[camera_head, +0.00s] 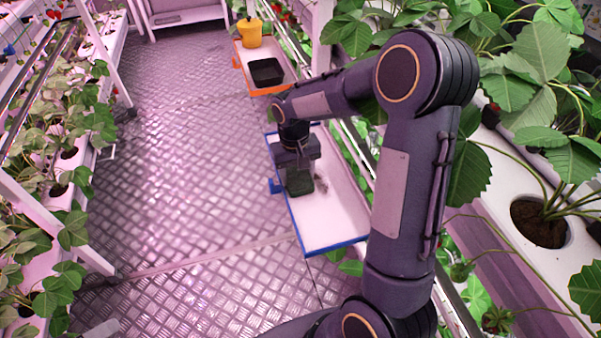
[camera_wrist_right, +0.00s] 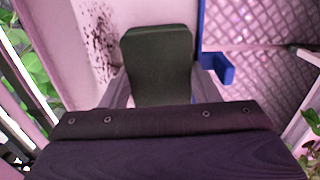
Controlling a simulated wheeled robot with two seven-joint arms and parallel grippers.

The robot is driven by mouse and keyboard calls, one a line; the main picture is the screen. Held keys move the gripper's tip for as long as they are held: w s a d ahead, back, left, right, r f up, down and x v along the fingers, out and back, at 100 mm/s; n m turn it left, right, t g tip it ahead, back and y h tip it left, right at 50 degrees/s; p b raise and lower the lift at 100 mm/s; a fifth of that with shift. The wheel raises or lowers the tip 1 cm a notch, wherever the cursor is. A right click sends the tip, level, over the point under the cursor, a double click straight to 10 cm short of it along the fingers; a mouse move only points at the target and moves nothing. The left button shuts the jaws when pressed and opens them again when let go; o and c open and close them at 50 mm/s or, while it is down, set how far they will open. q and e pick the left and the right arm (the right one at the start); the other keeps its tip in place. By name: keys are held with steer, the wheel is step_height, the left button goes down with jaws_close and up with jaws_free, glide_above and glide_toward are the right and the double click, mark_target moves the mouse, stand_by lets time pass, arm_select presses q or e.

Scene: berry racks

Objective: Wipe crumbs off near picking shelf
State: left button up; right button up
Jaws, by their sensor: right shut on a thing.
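The near picking shelf (camera_head: 335,220) is a pale board with a blue edge. My right gripper (camera_head: 297,170) is over its far part, pointing down, shut on a dark green block like a sponge or cloth pad (camera_head: 299,187). The pad is at the shelf surface; whether it touches cannot be told for sure. In the right wrist view the pad (camera_wrist_right: 158,65) sits between the fingers. Dark crumbs (camera_wrist_right: 104,38) lie on the shelf to the left of the pad there; in the head view crumbs (camera_head: 321,184) show just right of it. My left gripper is not in view.
A farther shelf with an orange edge (camera_head: 262,91) holds a black tray (camera_head: 266,72) and a yellow pot (camera_head: 249,33). Plant racks (camera_head: 532,218) line the right side, close to my arm, and others stand at left. The metal floor (camera_head: 180,150) between is clear.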

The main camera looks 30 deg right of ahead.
mark_target(328, 172)
steer(key=shift+w+a+r+t, duration=0.1)
steer(key=shift+w+r+t, duration=0.2)
steer(key=shift+w, duration=0.3)
steer(key=shift+o, duration=0.2)
steer(key=shift+w+d, duration=0.15)
steer(key=shift+d, duration=0.3)
steer(key=shift+s+d+f+p, duration=0.1)
steer(key=shift+s+d, duration=0.15)
steer(key=shift+d, duration=0.45)
steer(key=shift+s+d+f+p, duration=0.1)
steer(key=shift+s+d, duration=0.15)
steer(key=shift+d, duration=0.5)
steer(key=shift+s+d+f+p, duration=0.1)
steer(key=shift+s+d, duration=0.15)
steer(key=shift+d, duration=0.45)
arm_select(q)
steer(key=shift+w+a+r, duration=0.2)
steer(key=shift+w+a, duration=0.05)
arm_select(e)
steer(key=shift+s+d+f, duration=0.1)
steer(key=shift+s+d, duration=0.15)
steer(key=shift+d, duration=0.7)
steer(key=shift+s+d+f, duration=0.1)
steer(key=shift+s+d, duration=0.15)
steer(key=shift+d, duration=0.65)
steer(key=shift+r, duration=0.1)
